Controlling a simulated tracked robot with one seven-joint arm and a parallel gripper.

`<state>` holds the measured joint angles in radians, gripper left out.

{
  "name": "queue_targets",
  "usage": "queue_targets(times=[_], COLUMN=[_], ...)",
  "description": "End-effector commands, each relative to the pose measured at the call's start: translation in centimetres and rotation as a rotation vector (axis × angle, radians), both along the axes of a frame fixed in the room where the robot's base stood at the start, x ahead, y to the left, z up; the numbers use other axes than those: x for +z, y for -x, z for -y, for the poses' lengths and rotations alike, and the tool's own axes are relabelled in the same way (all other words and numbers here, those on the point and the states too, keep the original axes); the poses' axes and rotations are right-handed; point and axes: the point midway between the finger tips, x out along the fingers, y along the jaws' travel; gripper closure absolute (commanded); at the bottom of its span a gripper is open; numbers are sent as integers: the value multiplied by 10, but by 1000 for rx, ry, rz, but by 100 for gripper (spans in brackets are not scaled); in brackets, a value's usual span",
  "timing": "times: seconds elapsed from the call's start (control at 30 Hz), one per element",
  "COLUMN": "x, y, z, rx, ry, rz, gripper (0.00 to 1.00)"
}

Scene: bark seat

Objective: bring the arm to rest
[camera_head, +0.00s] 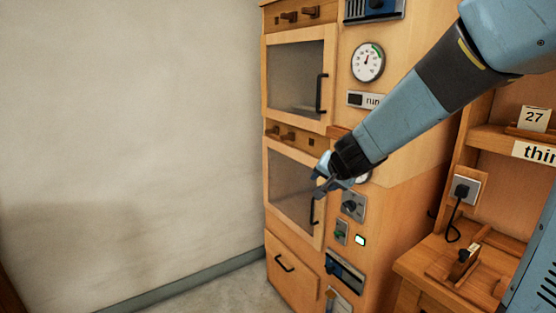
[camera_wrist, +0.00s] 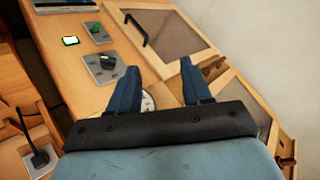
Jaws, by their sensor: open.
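My blue arm reaches in from the upper right in the head view, and my gripper (camera_head: 324,180) hangs in front of the wooden cabinet's lower glass door (camera_head: 292,183). In the wrist view my gripper (camera_wrist: 160,84) shows two blue fingers spread apart with nothing between them. The lower door with its black handle (camera_wrist: 136,30) lies beyond the fingertips. The gripper covers part of a lower dial (camera_wrist: 148,102). I cannot tell whether the fingers touch the cabinet.
The cabinet also has an upper glass door (camera_head: 295,78), a round gauge (camera_head: 367,62), a switch panel (camera_head: 353,206) and a drawer (camera_head: 290,272). A wooden bench with a socket (camera_head: 466,190) stands at right. The pale wall (camera_head: 130,120) and floor at left are clear.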

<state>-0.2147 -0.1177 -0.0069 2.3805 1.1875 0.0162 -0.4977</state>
Motion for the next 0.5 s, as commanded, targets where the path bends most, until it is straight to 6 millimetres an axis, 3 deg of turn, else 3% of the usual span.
queue_targets(times=[0.03, 0.2, 0.5], x=[14, 43, 63], y=[11, 55, 148], z=[0, 2, 30], rx=[44, 192, 360], ry=[-1, 29, 181], rz=[15, 16, -77], gripper=[51, 51, 51])
